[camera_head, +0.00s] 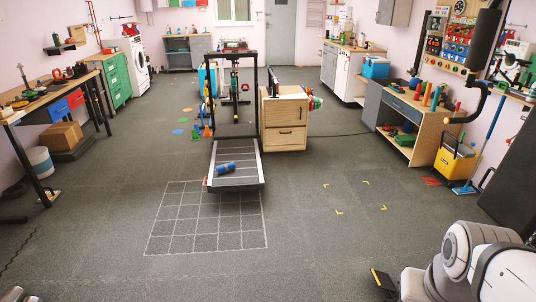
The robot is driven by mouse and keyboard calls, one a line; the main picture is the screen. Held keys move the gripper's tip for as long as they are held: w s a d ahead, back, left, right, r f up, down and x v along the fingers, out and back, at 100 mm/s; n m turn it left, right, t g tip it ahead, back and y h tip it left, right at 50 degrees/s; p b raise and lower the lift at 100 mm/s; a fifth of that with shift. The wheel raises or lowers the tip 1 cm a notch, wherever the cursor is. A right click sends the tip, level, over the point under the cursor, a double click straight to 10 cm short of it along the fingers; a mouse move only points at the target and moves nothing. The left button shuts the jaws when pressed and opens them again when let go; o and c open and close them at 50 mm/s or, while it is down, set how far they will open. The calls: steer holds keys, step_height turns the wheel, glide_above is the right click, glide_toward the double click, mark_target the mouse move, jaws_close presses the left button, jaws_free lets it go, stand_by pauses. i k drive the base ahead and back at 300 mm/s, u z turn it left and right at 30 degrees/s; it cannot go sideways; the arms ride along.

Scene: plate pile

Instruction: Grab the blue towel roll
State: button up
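A small blue roll (225,168), which looks like the blue towel roll, lies on its side on the treadmill's belt (238,182) in the middle of the room. It is small in the picture, so its detail is hard to make out. My white and grey arm is at the lower right. A dark, yellow-edged finger of my gripper (384,281) shows near the bottom edge. The gripper is far from the roll, to the right and nearer the camera. Whether it is open or shut cannot be told.
A wooden drawer cabinet (284,135) stands right of the treadmill. A workbench with a shelf (410,112) and a yellow bin (455,161) are on the right. A long table (45,99) and a white bucket (40,162) are on the left. The floor before the treadmill is clear, with a white grid.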

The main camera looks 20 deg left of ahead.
mark_target(222, 169)
steer(key=u, duration=0.25)
steer(key=i, duration=0.3)
steer(key=u, duration=0.8)
steer(key=i, duration=1.4)
steer(key=u, duration=0.75)
steer(key=i, duration=1.75)
steer(key=z, duration=0.7)
steer(key=i, duration=1.35)
steer(key=z, duration=0.8)
steer(key=k, duration=0.8)
steer(key=z, duration=0.15)
steer(key=i, duration=0.85)
steer(key=u, duration=0.05)
